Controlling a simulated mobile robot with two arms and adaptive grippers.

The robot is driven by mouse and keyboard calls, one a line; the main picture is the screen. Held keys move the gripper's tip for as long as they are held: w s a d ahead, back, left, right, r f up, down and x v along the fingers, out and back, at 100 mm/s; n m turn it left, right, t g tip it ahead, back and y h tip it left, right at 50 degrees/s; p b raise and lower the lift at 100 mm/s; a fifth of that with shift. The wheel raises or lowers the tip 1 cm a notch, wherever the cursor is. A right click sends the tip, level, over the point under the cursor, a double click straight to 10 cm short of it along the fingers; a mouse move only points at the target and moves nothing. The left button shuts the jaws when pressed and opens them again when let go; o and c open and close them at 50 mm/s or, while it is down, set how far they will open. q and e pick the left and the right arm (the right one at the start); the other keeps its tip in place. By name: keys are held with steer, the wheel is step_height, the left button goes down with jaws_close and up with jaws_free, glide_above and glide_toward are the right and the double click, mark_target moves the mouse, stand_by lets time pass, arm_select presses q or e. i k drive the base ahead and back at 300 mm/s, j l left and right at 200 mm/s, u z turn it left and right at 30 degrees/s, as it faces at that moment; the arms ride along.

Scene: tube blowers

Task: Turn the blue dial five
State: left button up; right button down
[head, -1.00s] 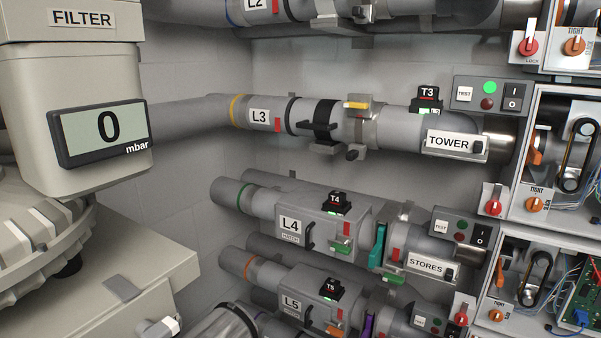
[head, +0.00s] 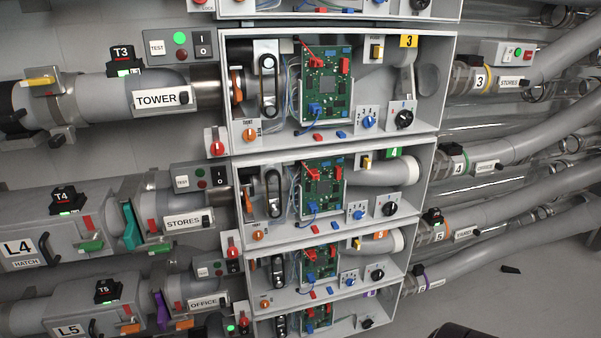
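A stack of open-fronted boxes with number tags fills the middle of the head view. The box with the orange tag 5 (head: 380,235) is the third one clearly seen from the top. Its blue dial (head: 349,281) sits on a small white plate at the lower right, left of a black dial (head: 377,273). Its markings are too small to read. Similar blue dials sit in box 4 (head: 358,213) and box 3 (head: 368,121).
Green circuit boards (head: 326,80) and belts stand inside the boxes. Red knobs (head: 217,147) and grey pipes (head: 110,98) are on the left. More pipes (head: 530,155) run off to the right. A small dark object (head: 510,268) lies on the grey surface at lower right.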

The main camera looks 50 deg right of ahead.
mark_target(349, 283)
steer(key=z, duration=1.9)
